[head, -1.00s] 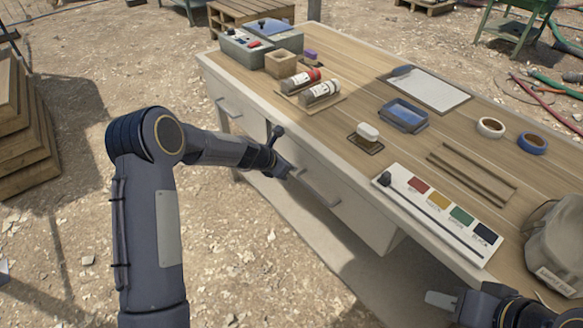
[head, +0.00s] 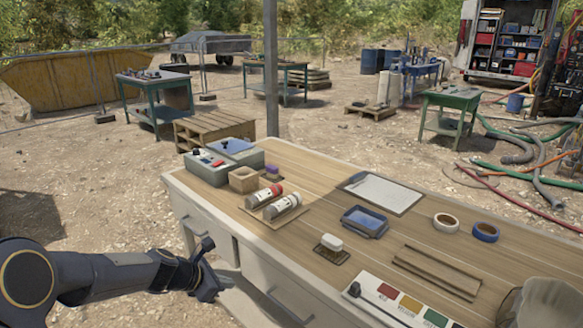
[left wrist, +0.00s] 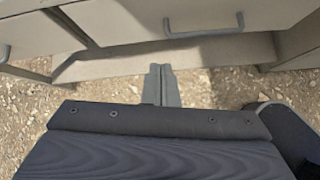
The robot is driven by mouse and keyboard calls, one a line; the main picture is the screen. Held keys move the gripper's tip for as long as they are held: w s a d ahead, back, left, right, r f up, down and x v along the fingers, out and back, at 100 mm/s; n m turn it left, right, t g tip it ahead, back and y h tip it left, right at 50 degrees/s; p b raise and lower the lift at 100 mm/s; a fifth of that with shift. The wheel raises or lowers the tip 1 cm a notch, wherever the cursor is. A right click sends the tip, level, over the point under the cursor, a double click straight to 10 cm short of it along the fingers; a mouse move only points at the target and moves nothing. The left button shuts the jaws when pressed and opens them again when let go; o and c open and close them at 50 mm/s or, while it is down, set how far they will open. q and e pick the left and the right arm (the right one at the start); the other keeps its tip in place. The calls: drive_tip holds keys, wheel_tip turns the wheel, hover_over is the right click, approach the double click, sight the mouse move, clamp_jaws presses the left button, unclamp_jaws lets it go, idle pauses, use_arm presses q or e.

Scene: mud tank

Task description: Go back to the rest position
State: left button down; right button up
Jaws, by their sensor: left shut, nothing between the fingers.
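My left gripper (head: 222,273) is in front of the workbench's drawer side, below the level of the top, at the lower left of the head view. In the left wrist view its two fingers (left wrist: 161,85) lie together, shut and empty. They point toward the lower part of the bench, with gravel below. The workbench (head: 330,190) has a wooden top and pale drawers with bar handles. My right gripper does not show in the current views.
Open gravel (head: 90,215) lies left of the bench.

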use_arm(q)
drive_tip(key=s+r+m+p, duration=0.4)
drive_tip(key=s+r+m, duration=0.8)
drive_tip(key=s+r, duration=0.4)
drive_tip(key=s+m+g+y+p, duration=0.1)
drive_tip(key=s+m+y+p, duration=0.1)
drive_tip(key=s+m, duration=0.9)
drive_tip(key=s, duration=0.7)
drive_tip(key=shift+a+m+p, duration=0.3)
drive_tip(key=shift+a+p, duration=0.1)
drive_tip(key=shift+r, duration=0.1)
